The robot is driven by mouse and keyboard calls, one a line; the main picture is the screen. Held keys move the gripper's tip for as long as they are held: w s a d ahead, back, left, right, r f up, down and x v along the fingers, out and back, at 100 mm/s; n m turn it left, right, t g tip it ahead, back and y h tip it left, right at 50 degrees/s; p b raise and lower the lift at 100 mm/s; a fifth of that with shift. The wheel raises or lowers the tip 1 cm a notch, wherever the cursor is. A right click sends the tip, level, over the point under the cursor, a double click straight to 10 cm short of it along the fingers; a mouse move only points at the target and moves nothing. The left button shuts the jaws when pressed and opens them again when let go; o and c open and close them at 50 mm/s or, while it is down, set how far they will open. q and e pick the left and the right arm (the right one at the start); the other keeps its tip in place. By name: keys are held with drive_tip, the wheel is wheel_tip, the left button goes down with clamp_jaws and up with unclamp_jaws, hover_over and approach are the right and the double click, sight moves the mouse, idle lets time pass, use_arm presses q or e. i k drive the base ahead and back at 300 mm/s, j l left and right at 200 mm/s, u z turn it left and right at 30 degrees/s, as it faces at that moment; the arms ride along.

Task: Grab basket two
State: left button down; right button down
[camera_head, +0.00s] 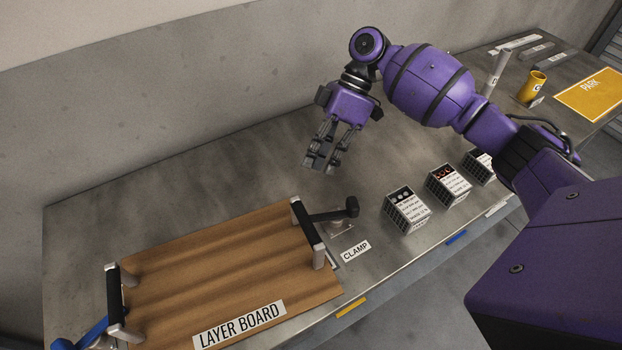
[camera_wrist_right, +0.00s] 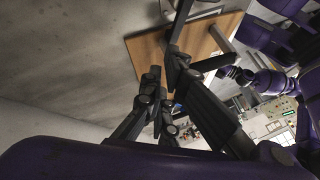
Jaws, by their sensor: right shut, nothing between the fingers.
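Three small wire baskets stand in a row along the front part of the metal bench in the head view: one nearest the clamp (camera_head: 407,211), a middle one (camera_head: 447,187) with dark and red contents, and a third (camera_head: 479,167) partly hidden by my right arm. Each has a white label on its face, too small to read, so I cannot tell which is basket two by number. My right gripper (camera_head: 320,158) is shut and empty above the bench, to the left of and behind the baskets, apart from them. Its fingers (camera_wrist_right: 168,88) also show in the wrist view. My left gripper is not in view.
A black-handled clamp (camera_head: 335,214) stands between board and baskets. A yellow cup (camera_head: 533,87) and yellow PARK plate (camera_head: 592,95) are at the far right. The bench behind the board is clear.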

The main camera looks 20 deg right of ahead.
sight(406, 209)
drive_tip(key=k, duration=1)
